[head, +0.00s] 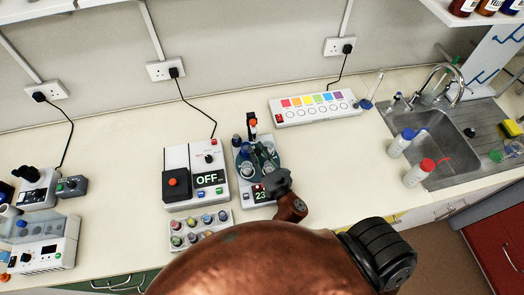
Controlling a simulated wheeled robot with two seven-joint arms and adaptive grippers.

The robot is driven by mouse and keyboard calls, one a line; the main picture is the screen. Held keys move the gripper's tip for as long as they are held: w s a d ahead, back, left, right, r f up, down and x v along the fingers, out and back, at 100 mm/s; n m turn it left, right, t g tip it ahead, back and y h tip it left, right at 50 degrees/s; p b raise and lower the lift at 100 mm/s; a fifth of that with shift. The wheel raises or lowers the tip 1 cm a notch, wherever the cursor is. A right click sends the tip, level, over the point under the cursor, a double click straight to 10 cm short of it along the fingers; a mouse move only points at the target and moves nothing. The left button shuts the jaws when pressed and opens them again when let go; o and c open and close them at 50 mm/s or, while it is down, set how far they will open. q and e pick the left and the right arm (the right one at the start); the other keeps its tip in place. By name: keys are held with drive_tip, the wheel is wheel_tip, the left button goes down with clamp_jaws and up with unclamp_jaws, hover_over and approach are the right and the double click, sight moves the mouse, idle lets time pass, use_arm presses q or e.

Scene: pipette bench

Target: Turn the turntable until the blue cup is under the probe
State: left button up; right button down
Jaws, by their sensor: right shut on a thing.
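The turntable (241,160) is a blue-grey disc on a pale base with a lit display reading about 23. Small vessels stand on it. A dark blue one, likely the blue cup (237,140), is at its back left, beside rather than under the probe. The probe (252,126), dark with an orange-red part, stands at the back of the disc. My right gripper (276,182) is at the disc's front right edge, shut on what seems to be the turntable's rim; its fingertips are mostly hidden. My left gripper is out of view.
Left of the turntable is a box with a red button and an OFF display (209,179). A rack of coloured vials (200,230) sits in front. A colour-patch strip (315,107) lies behind right. Wash bottles (418,172) stand by the sink (450,135). The bench between is clear.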

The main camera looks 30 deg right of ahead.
idle(0.3)
drive_tip(key=c, duration=1.7)
unclamp_jaws()
drive_tip(key=shift+r, duration=5)
drive_tip(key=shift+c, duration=0.7)
